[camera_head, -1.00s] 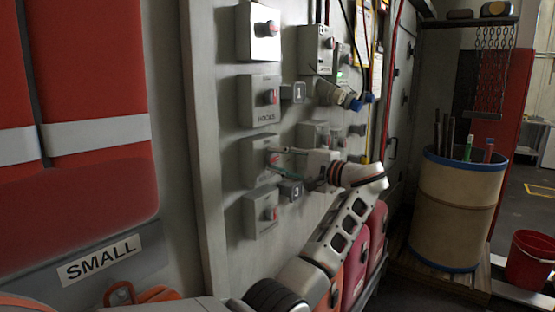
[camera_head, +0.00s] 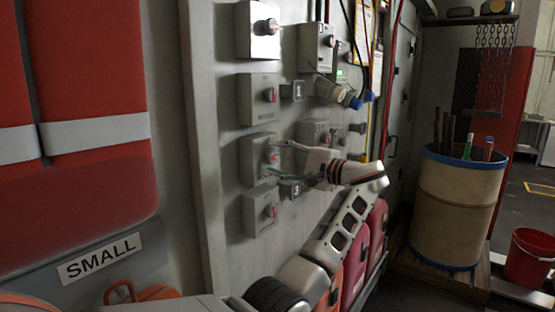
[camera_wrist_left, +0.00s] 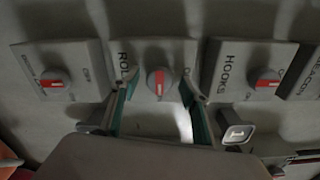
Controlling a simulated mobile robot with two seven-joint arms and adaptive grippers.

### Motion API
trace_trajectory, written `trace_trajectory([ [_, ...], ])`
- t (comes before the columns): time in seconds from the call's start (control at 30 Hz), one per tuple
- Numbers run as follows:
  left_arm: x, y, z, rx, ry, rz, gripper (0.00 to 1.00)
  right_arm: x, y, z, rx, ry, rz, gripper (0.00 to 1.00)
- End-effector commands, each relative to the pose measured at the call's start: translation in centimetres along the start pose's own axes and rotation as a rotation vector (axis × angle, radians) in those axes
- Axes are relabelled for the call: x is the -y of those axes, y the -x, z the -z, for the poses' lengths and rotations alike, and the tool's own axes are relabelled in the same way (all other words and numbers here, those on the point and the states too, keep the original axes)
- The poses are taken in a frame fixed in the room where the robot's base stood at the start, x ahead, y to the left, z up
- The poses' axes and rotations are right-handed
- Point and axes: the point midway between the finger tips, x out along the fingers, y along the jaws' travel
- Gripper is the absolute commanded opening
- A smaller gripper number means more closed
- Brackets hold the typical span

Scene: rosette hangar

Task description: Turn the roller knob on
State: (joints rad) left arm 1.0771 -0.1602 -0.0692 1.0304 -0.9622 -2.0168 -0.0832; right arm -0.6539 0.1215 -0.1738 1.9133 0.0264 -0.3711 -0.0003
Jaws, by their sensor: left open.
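The roller knob (camera_wrist_left: 159,83) is a round grey knob with a red and white bar. It sits on a grey box whose partly hidden label begins "ROL" in the left wrist view. In that view its bar runs up and down the picture. In the head view the knob (camera_head: 273,157) is on the third box down of the left column. My left gripper (camera_head: 277,160) is open, one finger above and one below the knob there. In the left wrist view the left gripper's fingers (camera_wrist_left: 156,105) lie either side of the knob, apart from it. My right gripper is out of view.
The hooks knob box (camera_head: 256,99) is above the roller box, and another knob box (camera_head: 256,211) is below. Numbered tags (camera_head: 292,91) stick out from the wall beside them. A blue-rimmed barrel (camera_head: 455,215) and a red bucket (camera_head: 527,258) stand at the right.

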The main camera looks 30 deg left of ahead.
Motion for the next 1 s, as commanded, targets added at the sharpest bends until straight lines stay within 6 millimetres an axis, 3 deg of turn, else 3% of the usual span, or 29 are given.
trace_trajectory([
  [0.17, 0.0, 0.6, 0.1, -0.002, -0.001, -0.001, 0.45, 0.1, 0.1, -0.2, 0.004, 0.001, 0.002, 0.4],
  [0.6, 0.0, 6.7, 0.1, -0.002, -0.001, -0.001, 0.45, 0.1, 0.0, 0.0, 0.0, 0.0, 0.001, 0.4],
  [1.0, 0.0, 7.5, 0.0, 0.0, 0.0, 0.0, 0.45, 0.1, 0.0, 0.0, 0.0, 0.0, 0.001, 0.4],
])
